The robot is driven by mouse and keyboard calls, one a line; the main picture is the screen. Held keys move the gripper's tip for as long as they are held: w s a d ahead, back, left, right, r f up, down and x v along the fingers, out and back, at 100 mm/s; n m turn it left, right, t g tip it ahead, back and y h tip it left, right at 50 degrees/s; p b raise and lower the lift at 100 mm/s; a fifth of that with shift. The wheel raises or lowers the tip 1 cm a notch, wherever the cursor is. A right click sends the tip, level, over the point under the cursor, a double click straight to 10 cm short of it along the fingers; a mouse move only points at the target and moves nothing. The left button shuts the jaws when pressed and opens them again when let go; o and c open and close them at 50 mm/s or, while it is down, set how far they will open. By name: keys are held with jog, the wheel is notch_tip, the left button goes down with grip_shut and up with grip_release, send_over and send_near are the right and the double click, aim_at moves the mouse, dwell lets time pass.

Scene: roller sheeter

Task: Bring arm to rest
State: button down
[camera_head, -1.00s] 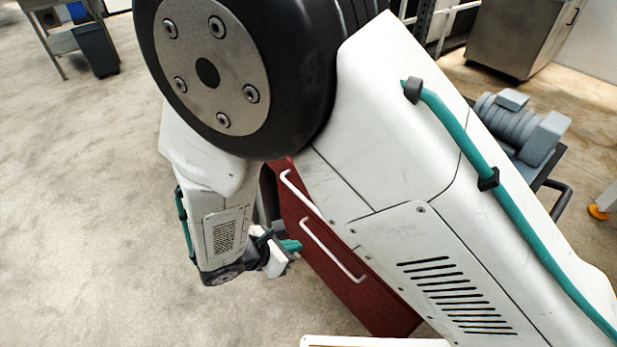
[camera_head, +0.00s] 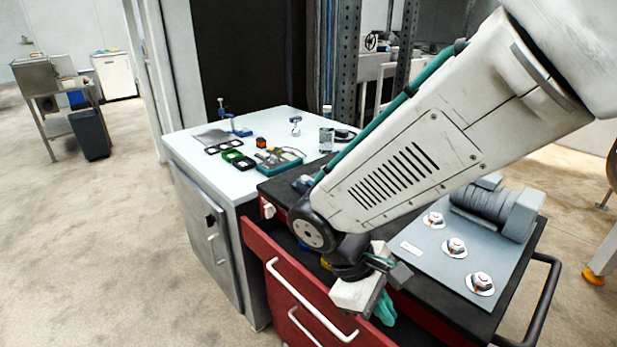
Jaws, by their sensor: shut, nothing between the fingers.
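My white arm (camera_head: 405,165) comes in from the upper right and slopes down to the left, bent at the dark wrist. My gripper (camera_head: 384,307) hangs over the front of the red tool cart (camera_head: 437,318), with its teal fingertips pointing down. It is shut and empty. Whether it touches the cart cannot be told. The cart's top drawer (camera_head: 297,287) is pulled out, with its white handle on the front. My wrist and gripper hide part of the drawer's inside.
A grey plate with a motor (camera_head: 497,208) and three bolts (camera_head: 455,247) lies on the black cart top. A white-topped cabinet (camera_head: 185,143) with small tools stands behind left. A black push handle (camera_head: 535,300) sticks out right. The floor at left is clear.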

jog(key=s+d+r+m+t+y, duration=0.3)
jog(key=s+d+r+m+y, duration=0.3)
jog(key=d+r+m, duration=0.5)
jog(key=s+d+r, duration=0.2)
jog(key=d, duration=0.1)
jog(key=shift+r, duration=0.15)
dwell(0.5)
